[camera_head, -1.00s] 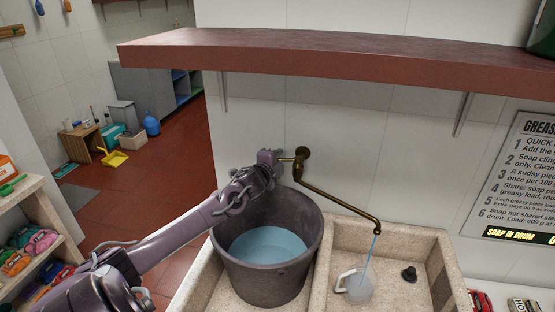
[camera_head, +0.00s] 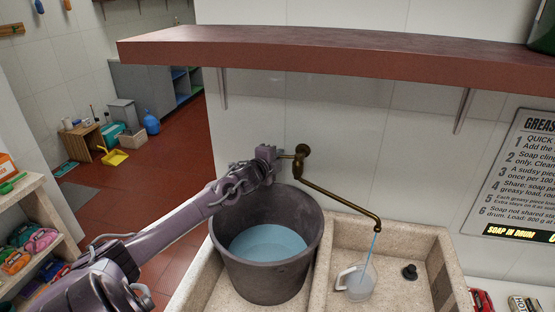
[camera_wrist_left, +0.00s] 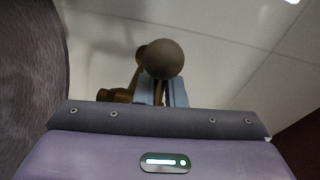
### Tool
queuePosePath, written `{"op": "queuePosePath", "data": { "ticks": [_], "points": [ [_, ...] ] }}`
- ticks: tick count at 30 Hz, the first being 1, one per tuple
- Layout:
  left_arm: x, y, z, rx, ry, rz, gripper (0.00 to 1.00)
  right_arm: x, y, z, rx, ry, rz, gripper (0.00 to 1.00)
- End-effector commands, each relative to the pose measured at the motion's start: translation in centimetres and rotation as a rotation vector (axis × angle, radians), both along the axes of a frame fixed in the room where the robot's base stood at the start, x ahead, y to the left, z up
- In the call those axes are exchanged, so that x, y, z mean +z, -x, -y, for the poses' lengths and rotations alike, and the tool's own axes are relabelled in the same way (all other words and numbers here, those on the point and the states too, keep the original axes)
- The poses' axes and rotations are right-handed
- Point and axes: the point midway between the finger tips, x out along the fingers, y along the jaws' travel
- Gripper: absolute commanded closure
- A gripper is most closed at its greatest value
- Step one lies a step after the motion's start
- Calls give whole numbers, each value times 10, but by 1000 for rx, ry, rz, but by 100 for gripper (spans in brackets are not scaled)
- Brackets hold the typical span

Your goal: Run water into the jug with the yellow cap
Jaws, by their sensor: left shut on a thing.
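A clear jug (camera_head: 357,282) with a white handle on its left stands in the right basin. No yellow cap can be made out on it. A thin stream of water (camera_head: 374,247) runs from the spout of the brass tap (camera_head: 340,201) down into the jug, which holds some water. My left gripper (camera_head: 276,155) is shut on the tap's handle at the wall, left of the spout pipe. In the left wrist view, the handle's round knob (camera_wrist_left: 163,59) shows between the fingers. My right gripper is not in view.
A dark bucket (camera_head: 232,255) of bluish water stands in the left basin, below my left forearm. A black plug (camera_head: 409,272) lies right of the jug. A thick red-brown shelf (camera_head: 340,65) crosses the wall above. A printed sign (camera_head: 522,175) hangs at the right.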

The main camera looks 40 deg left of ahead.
Motion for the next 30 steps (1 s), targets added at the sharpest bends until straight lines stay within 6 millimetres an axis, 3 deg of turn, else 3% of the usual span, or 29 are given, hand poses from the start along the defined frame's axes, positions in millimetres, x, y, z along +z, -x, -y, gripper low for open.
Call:
{"op": "queuePosePath", "data": {
  "ticks": [6, 17, 18, 22, 30],
  "points": [
    [-2, -8, -7, -144, -2, 3, 100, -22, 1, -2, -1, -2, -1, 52],
    [1, -9, -6, -174, 2, 1, 100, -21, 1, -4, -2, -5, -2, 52],
    [1, -9, -6, -174, 2, 1, 88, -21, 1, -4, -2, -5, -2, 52],
    [1, -9, -6, -173, 2, 1, 71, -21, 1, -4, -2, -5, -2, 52],
    [0, -9, -6, -173, 3, 0, 68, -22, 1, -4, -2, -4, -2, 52]
  ]
}}
